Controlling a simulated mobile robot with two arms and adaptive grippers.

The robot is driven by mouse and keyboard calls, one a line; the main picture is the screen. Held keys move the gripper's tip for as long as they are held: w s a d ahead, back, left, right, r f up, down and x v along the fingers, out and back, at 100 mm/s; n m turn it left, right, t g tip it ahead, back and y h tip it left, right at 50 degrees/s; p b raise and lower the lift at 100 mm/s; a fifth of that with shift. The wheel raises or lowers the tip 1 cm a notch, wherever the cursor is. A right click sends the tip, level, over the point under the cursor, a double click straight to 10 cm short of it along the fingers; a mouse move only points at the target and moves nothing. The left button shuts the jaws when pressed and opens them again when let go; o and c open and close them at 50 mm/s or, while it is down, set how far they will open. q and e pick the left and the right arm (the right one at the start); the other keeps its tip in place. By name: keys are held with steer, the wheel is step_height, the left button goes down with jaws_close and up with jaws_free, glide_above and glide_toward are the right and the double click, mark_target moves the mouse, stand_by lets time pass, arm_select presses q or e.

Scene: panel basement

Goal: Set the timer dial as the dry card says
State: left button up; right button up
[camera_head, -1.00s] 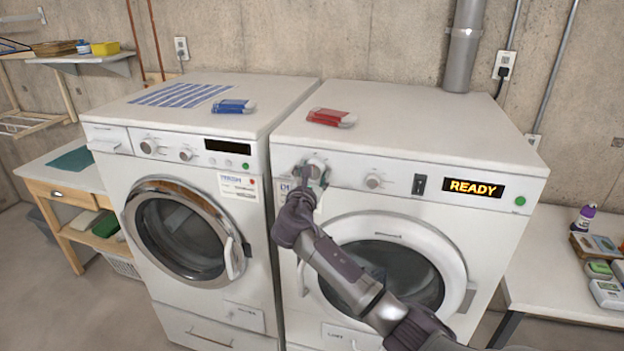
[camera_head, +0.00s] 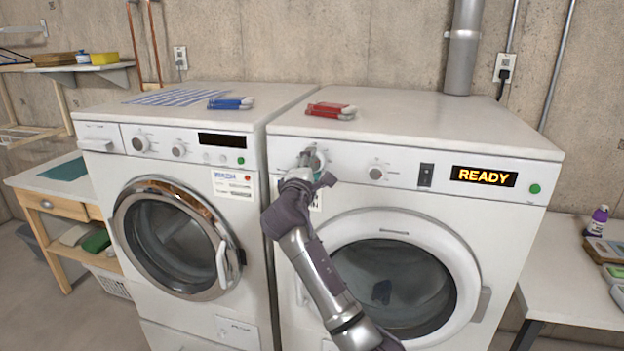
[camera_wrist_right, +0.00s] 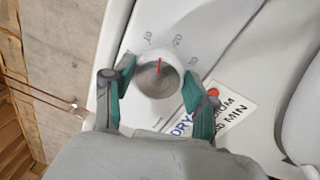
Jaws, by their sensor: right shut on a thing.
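In the right wrist view the line points almost straight up, toward the printed numbers, which are too blurred to read surely. My right gripper (camera_head: 311,166) is shut on the dial, with one green-padded finger on each side. The dry card (camera_wrist_right: 228,112) is white with a red dot, just beside the dial. "DRY", part of "MEDIUM" and "MIN" show; a finger hides the number. My left gripper is out of view.
A second dryer knob (camera_head: 377,172), a switch (camera_head: 426,175) and a lit READY display (camera_head: 484,176) lie to the right. The washer (camera_head: 185,140) stands left, carrying another card (camera_head: 234,185).

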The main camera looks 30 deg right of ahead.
steer(key=shift+w+a+f+m+g+b, duration=0.15)
steer(key=shift+m+g+b, duration=0.2)
steer(key=shift+m+b, duration=3.75)
steer(key=shift+w+a+m+g+b, duration=0.3)
steer(key=shift+m+b, duration=1.2)
steer(key=shift+m, duration=5.05)
steer(key=shift+d+f+m+g+b, duration=0.1)
steer(key=shift+m+g+b, duration=0.35)
steer(key=shift+m+b, duration=3.65)
steer(key=m+p, duration=0.2)
steer(key=m, duration=0.1)
steer(key=shift+p, duration=0.3)
steer(key=shift+r, duration=0.1)
steer(key=o, duration=1.2)
steer(key=shift+c, duration=0.2)
steer(key=shift+r, duration=0.1)
